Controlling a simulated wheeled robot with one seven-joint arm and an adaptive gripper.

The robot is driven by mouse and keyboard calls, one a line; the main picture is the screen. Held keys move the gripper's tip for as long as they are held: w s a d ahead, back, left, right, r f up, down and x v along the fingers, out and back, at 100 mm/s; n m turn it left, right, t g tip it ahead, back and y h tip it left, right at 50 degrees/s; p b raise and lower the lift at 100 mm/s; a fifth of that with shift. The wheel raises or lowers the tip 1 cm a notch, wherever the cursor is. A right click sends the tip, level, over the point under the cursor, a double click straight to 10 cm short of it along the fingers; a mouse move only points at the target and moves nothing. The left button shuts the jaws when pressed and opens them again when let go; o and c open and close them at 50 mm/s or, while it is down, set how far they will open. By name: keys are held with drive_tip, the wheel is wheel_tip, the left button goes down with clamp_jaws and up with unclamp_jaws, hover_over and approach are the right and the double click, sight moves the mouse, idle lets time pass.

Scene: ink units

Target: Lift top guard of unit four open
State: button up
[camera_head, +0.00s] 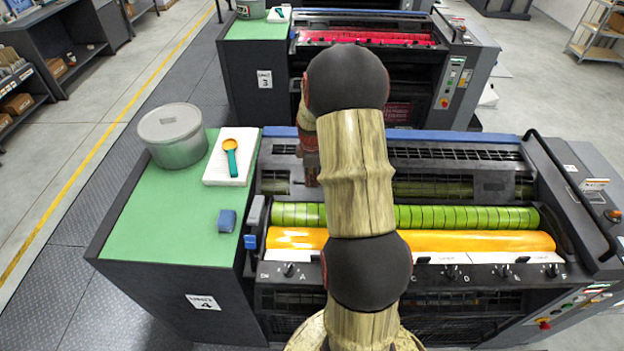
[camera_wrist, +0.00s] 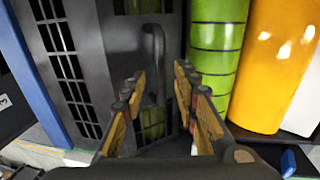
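Unit four, marked by a "UNIT 4" label (camera_head: 204,302), stands in front with green segmented and orange rollers showing. Its top guard (camera_head: 455,170) is a dark slotted panel behind the rollers and appears lowered. In the wrist view the guard (camera_wrist: 100,45) fills the left and middle, with a dark bar handle (camera_wrist: 157,55) on it. My gripper (camera_wrist: 155,82) is open, its two fingers apart with the handle lying between and just beyond their tips. I see no clear contact. In the head view my arm hides much of the guard and most of the gripper.
A green-topped side table (camera_head: 135,225) holds a grey tin (camera_head: 175,140), a white pad (camera_head: 220,170) with an orange-and-teal scoop, and a blue block (camera_head: 227,220). Unit three (camera_head: 265,80) stands behind. A black bar (camera_head: 570,195) rises at unit four's right side.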

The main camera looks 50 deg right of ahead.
drive_tip(key=shift+w+d+f, duration=0.1)
drive_tip(key=shift+d+f, duration=0.05)
drive_tip(key=shift+f, duration=0.95)
drive_tip(key=shift+c, duration=1.1)
clamp_jaws()
